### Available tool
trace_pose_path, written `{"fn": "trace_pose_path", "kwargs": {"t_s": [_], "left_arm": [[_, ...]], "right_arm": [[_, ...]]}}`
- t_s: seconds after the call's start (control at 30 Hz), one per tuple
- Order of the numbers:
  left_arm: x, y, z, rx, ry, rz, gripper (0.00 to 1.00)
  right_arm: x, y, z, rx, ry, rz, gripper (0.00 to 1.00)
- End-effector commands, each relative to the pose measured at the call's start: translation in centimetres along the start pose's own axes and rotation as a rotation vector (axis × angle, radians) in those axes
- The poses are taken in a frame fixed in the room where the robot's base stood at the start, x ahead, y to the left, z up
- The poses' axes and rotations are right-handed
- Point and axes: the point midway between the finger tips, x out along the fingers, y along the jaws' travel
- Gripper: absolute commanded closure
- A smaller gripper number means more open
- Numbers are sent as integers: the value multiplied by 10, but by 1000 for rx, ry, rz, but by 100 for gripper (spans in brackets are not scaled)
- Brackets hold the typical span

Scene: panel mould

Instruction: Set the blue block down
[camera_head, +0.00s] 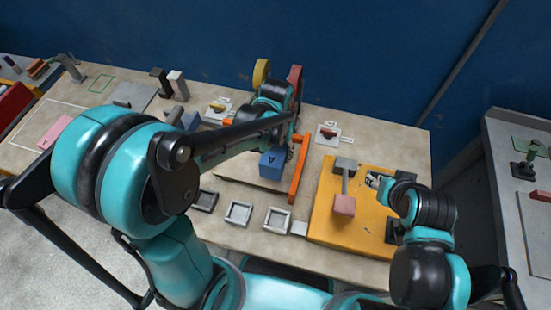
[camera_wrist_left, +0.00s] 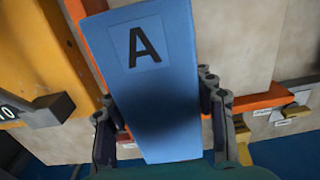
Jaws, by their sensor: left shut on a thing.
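The blue block (camera_head: 271,164) has a black letter A and shows near the middle of the head view. It fills the centre of the left wrist view (camera_wrist_left: 158,95). My left gripper (camera_wrist_left: 160,125) is shut on it, with a finger on each side. In the head view my left forearm hides much of this gripper and the area behind. The block is over the panel mould (camera_head: 232,174), just left of an orange bar (camera_head: 299,168). I cannot tell whether its underside touches the mould. My right gripper (camera_head: 374,181) is over the yellow board, its finger opening unclear.
The yellow board (camera_head: 325,215) bears a grey piece (camera_head: 346,164) and a pink block (camera_head: 344,205). Several square frames (camera_head: 238,213) line the table's front edge. Bare table shows at the right (camera_head: 395,150).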

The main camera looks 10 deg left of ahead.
Motion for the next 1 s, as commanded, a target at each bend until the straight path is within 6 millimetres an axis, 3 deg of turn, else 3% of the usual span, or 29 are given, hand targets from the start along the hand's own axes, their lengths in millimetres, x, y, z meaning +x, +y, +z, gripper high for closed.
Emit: {"fn": "trace_pose_path", "kwargs": {"t_s": [0.1,0.27,0.53,0.93,0.97,1.0], "left_arm": [[8,-4,-13,-1,0,0,100],[14,-5,-16,0,0,0,100],[50,-5,-16,0,0,0,100],[54,-5,-16,0,0,0,100],[53,-5,-16,0,0,0,38],[53,-5,-16,0,0,0,27]], "right_arm": [[4,0,3,0,0,0,53],[7,0,5,0,0,0,53],[21,0,15,0,0,0,53],[23,0,16,0,0,0,53],[22,0,16,0,0,0,53],[22,0,16,0,0,0,53]]}}
